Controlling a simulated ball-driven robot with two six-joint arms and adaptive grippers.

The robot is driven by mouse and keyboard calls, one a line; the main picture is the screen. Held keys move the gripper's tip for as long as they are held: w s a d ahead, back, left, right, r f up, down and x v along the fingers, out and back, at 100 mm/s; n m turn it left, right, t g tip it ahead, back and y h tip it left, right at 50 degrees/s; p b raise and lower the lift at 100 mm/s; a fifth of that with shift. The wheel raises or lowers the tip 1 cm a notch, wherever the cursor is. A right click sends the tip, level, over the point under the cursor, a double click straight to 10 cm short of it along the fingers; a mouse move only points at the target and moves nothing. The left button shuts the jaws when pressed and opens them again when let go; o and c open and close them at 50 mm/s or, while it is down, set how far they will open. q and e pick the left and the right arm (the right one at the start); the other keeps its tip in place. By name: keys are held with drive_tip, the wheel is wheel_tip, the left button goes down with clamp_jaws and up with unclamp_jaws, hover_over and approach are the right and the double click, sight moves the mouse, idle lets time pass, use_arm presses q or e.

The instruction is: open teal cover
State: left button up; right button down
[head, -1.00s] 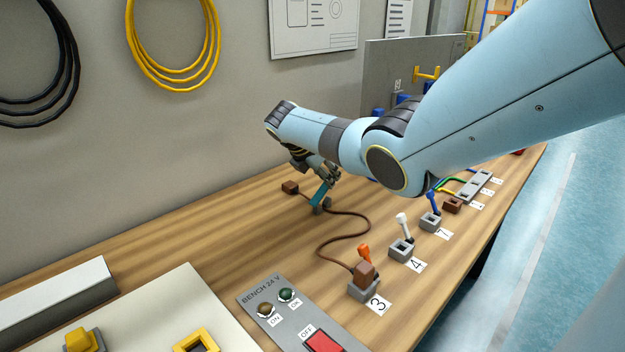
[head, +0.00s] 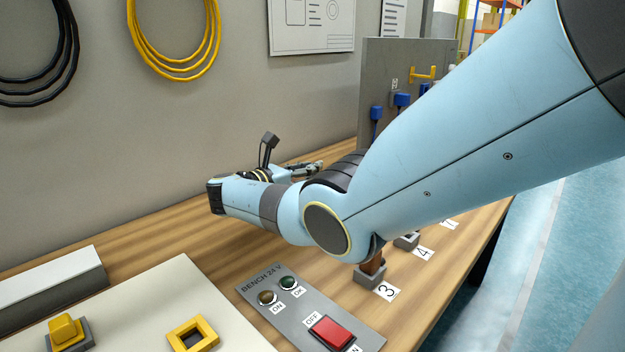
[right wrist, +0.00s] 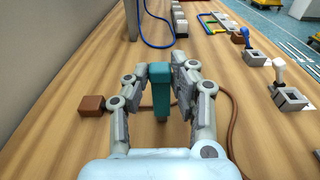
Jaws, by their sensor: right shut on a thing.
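The teal cover (right wrist: 160,88) shows in the right wrist view as a narrow teal bar standing between my right gripper's fingers. My right gripper (right wrist: 161,76) is shut on it, one finger on each side. In the head view my right gripper (head: 312,168) is small and partly hidden behind my own arm. It lies low over the bench and points right. I cannot make out the teal cover there, and its base is hidden in both views. My left gripper is not in view.
A brown block (right wrist: 92,106) lies left of the gripper, and a brown cable (right wrist: 230,125) curves on the right. Lever switches (right wrist: 288,95) stand farther right. In the head view a switch panel (head: 312,318) with a red rocker is in front. The wall stands close behind.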

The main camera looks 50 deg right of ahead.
drive_tip(key=shift+w+a+f+h+b, duration=0.15)
drive_tip(key=shift+a+h+b, duration=0.3)
drive_tip(key=shift+h+b, duration=0.25)
drive_tip(key=c, duration=1.1)
unclamp_jaws()
drive_tip(key=a, duration=0.8)
drive_tip(key=w+a, duration=0.1)
drive_tip(key=a, duration=0.3)
drive_tip(key=shift+w+f, duration=0.1)
drive_tip(key=shift+f, duration=0.05)
drive_tip(key=shift+d, duration=0.1)
